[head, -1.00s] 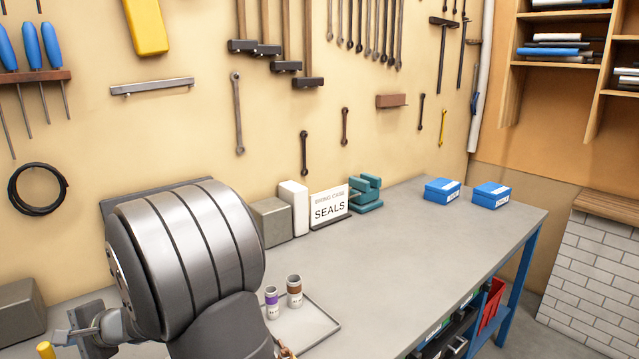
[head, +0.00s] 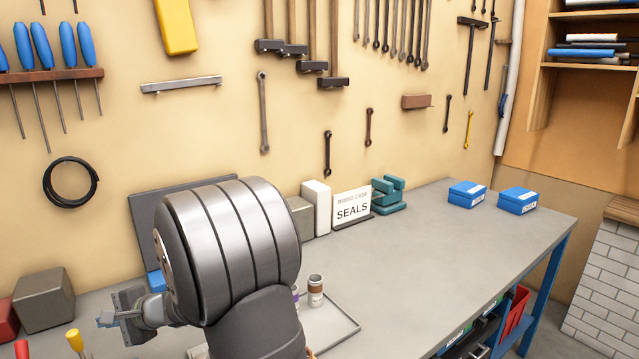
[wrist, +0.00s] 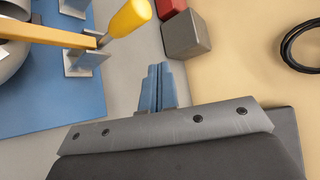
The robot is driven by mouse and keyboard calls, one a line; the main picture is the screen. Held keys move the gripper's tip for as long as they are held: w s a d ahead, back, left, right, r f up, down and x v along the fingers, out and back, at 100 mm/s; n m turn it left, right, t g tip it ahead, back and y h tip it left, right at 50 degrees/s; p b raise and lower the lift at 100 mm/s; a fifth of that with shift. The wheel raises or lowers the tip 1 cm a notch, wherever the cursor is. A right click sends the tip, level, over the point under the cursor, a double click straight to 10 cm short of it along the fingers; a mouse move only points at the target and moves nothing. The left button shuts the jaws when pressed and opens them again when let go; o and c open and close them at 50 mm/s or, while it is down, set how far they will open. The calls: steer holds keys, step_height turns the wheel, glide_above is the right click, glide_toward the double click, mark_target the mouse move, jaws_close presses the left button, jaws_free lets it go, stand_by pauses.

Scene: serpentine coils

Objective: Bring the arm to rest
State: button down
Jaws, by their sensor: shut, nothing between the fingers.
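My gripper (head: 106,318) shows at the lower left in the head view, beyond the large grey metal joint of my arm. In the wrist view my gripper (wrist: 157,70) has its two blue-grey fingers side by side, shut with nothing between them. The fingers are over the grey bench top (wrist: 125,75), apart from the grey block (wrist: 186,35) ahead and to their right. My arm hides part of the bench and most of a purple-banded jar (head: 296,296).
In the wrist view, a blue mat (wrist: 40,110) with metal fixtures and a yellow handle (wrist: 128,17) lie left. A red block (wrist: 170,8) is ahead. A brown-banded jar (head: 316,290) stands on a tray (head: 340,335). The bench's right part is clear before two blue boxes (head: 467,194).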

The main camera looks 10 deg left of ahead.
steer(key=s+a, duration=0.1)
steer(key=s, duration=0.3)
steer(key=w+a+f+m+g+h, duration=0.1)
steer(key=w+a+f+m+h, duration=0.1)
steer(key=w+a, duration=0.2)
steer(key=shift+f+g+h, duration=0.3)
steer(key=shift+f+h, duration=0.1)
stand_by(0.4)
steer(key=c, duration=2.1)
jaws_free()
